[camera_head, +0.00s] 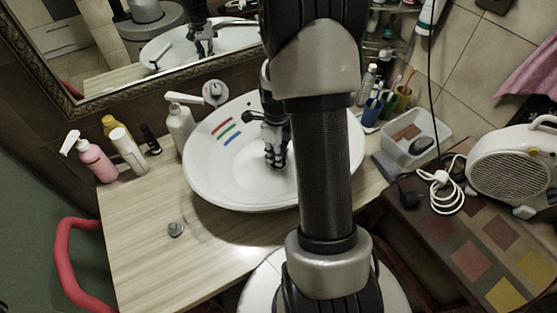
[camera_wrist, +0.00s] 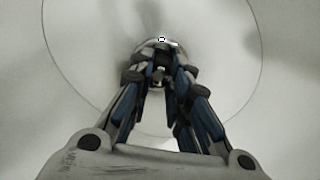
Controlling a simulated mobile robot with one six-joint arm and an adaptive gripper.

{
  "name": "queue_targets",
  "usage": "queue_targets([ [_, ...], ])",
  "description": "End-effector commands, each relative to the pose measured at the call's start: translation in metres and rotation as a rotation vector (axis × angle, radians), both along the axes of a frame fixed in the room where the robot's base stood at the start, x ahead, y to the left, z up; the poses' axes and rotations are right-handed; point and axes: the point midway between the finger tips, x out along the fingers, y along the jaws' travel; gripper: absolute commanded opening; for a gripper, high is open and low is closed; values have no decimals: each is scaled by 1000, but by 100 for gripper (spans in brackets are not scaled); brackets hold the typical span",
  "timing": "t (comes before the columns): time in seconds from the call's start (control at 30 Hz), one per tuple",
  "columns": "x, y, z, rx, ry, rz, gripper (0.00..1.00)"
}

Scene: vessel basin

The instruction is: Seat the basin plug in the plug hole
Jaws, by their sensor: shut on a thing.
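The white oval basin (camera_head: 215,180) is set on the wooden counter. My gripper (camera_head: 276,160) reaches down into it, its fingers close to the basin floor. In the wrist view my gripper (camera_wrist: 159,72) is shut on a small shiny metallic piece, which looks like the basin plug (camera_wrist: 158,43). The fingers hide most of it. The plug hole is hidden behind the fingers and the plug, so I cannot tell whether the plug is in it or above it.
A small grey metallic round piece (camera_head: 176,229) lies on the bare counter (camera_head: 150,210). A pink pump bottle (camera_head: 95,158), a white dispenser (camera_head: 180,125) and the tap stand behind. A clear tub (camera_head: 415,145) and cups are at the right. A mirror (camera_head: 120,40) borders the back.

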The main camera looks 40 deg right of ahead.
Motion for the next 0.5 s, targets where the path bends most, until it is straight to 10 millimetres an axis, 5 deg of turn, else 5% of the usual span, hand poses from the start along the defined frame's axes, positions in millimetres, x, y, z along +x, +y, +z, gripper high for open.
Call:
queue_targets([
  [0.27,0,0,4,0,0,0,0],
  [0.5,1,0,34,-1,-3,0,0],
])
